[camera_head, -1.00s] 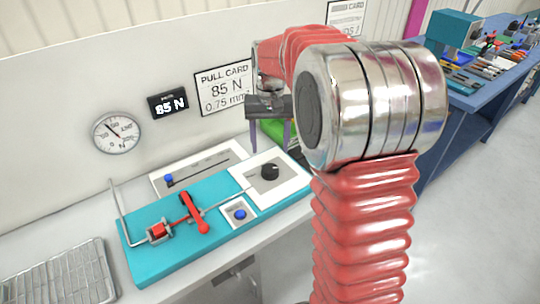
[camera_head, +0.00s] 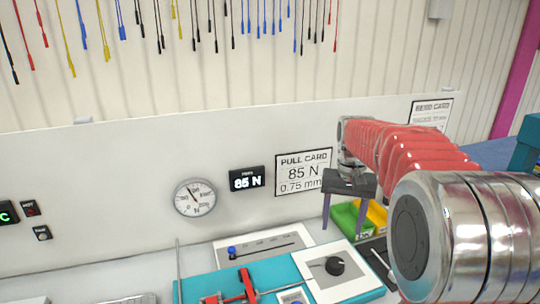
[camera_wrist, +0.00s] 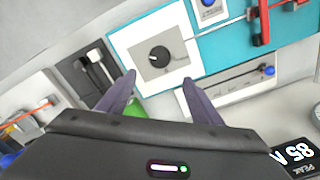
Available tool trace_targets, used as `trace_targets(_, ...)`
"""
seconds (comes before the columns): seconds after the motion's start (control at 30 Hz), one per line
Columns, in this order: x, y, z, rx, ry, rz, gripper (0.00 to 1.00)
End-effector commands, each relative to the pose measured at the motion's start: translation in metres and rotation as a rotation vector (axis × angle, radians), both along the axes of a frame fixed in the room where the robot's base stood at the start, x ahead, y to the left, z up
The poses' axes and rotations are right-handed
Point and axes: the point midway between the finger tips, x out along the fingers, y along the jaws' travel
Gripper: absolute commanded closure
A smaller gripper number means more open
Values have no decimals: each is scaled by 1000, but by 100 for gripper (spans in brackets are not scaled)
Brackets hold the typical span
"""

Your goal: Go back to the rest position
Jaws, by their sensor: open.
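My gripper (camera_head: 343,212) hangs open and empty at the right in the head view, in front of the wall below the pull card (camera_head: 303,172). In the wrist view its two dark fingers (camera_wrist: 155,90) are spread apart with nothing between them. Beyond them lies a white plate with a black knob (camera_wrist: 159,56) on a teal board (camera_wrist: 221,43). The knob (camera_head: 334,266) also shows in the head view, to the lower left of the fingers. My red-sleeved arm fills the right side.
Green and yellow bins (camera_head: 352,219) stand behind the gripper. A round gauge (camera_head: 195,198) and a display reading 85 N (camera_head: 246,179) are on the wall panel. A red lever (camera_head: 248,285) is on the board. Colored cables (camera_head: 165,25) hang high on the wall.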

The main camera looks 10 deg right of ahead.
Motion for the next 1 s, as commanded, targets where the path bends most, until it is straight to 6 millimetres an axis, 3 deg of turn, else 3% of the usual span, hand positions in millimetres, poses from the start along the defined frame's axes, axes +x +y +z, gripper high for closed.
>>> trace_targets(0.17, -4, 1, -21, -1, -5, 29, 41)
trace_targets(0.33, -27, 9, -32, -6, -21, 64, 41)
trace_targets(1.0, -142, 63, -20, -48, -190, 215, 41)
